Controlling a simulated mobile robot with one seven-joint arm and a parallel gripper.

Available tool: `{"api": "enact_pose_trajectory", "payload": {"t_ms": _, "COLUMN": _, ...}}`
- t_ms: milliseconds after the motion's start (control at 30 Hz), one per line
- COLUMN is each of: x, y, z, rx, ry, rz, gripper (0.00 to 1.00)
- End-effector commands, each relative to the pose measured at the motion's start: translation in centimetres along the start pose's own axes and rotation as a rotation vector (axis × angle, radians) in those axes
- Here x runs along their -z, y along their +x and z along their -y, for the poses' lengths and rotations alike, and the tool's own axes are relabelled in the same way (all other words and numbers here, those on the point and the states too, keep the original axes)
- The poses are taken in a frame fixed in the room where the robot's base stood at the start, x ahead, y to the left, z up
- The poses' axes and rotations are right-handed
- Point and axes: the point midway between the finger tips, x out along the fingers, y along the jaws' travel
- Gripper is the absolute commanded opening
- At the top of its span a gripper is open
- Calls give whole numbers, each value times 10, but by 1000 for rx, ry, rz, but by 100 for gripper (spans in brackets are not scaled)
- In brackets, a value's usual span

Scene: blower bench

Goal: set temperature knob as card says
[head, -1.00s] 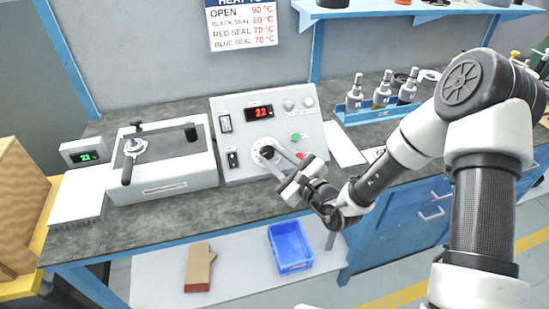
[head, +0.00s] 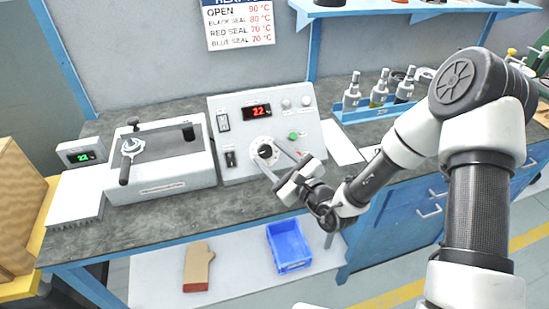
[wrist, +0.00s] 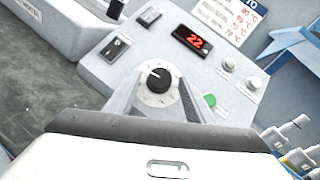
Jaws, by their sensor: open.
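The temperature knob is a round black knob on a pale dial (wrist: 158,80) on the sloped grey control panel (head: 240,172); it also shows in the head view (head: 264,151). My gripper (head: 267,150) is open, its fingers on either side of the knob; in the wrist view the fingers (wrist: 157,92) flank the dial with gaps visible. Whether they touch it I cannot tell. The red display (wrist: 193,40) reads 22. The wall card (head: 239,24) lists OPEN 90 °C, BLACK SEAL 80 °C, RED SEAL 70 °C and BLUE SEAL 70 °C.
A green button (head: 293,136), two small round knobs and two switches share the panel. A grey press-like unit (head: 165,185) and a small green-lit display (head: 84,157) stand to the left. Bottles (head: 379,94) stand in a blue rack at right. A blue bin (head: 289,247) lies below.

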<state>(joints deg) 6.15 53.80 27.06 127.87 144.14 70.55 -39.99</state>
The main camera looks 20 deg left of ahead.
Motion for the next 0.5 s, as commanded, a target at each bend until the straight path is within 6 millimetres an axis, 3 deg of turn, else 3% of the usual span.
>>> {"api": "enact_pose_trajectory", "payload": {"t_ms": 167, "x": 0, "y": -14, "z": 0, "rx": 0, "ry": 0, "rz": -3, "gripper": 49}}
{"api": "enact_pose_trajectory", "payload": {"t_ms": 500, "x": 0, "y": -92, "z": 1, "rx": 2, "ry": 2, "rz": -5, "gripper": 49}}
